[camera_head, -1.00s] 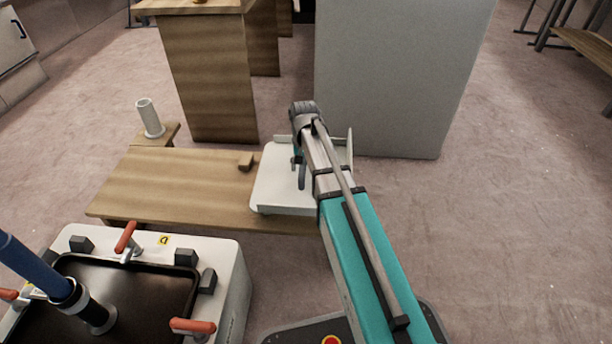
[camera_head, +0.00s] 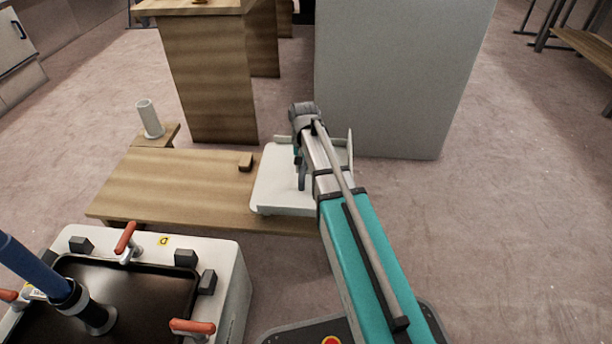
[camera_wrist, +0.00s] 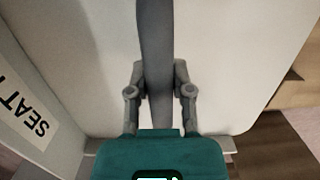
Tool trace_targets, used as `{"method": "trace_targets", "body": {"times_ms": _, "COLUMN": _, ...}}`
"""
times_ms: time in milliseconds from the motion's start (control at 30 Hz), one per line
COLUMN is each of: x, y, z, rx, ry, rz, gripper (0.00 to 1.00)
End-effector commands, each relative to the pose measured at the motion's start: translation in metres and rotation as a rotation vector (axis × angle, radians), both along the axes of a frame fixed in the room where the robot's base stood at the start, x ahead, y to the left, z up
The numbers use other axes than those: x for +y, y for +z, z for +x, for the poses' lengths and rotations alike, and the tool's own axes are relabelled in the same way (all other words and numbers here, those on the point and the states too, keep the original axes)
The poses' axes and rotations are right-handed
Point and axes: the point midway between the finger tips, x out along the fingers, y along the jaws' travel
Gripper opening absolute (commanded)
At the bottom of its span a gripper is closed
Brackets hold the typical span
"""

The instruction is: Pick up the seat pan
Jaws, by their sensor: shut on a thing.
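The seat pan (camera_head: 285,190) is a white panel with raised edges, lying at the right end of the low wooden bench. My arm covers part of it in the head view. In the wrist view the seat pan (camera_wrist: 235,70) fills most of the picture, with a label reading "SEAT" (camera_wrist: 35,122) on its left side. A grey upright bar (camera_wrist: 153,50) on the pan runs between my fingers. My gripper (camera_wrist: 160,85) is shut on this bar, one finger on each side. In the head view my gripper is mostly hidden behind the arm.
The low wooden bench (camera_head: 170,190) carries a small wooden block (camera_head: 245,162). A white cylinder (camera_head: 149,118) stands at its back left. A grey cabinet (camera_head: 400,80) stands close behind the pan. A white fixture with red-handled clamps (camera_head: 225,265) is at front left. Floor at right is clear.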

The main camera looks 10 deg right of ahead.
Motion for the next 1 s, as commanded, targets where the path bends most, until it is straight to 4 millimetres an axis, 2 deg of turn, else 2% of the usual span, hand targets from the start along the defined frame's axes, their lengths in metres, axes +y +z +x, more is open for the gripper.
{"method": "trace_targets", "body": {"times_ms": 567, "x": 0.000, "y": 0.009, "z": 0.000, "rx": 0.001, "ry": 0.000, "rz": -0.001, "gripper": 0.00}}
{"method": "trace_targets", "body": {"times_ms": 1000, "x": 0.000, "y": 0.043, "z": 0.000, "rx": 0.000, "ry": 0.000, "rz": 0.000, "gripper": 0.00}}
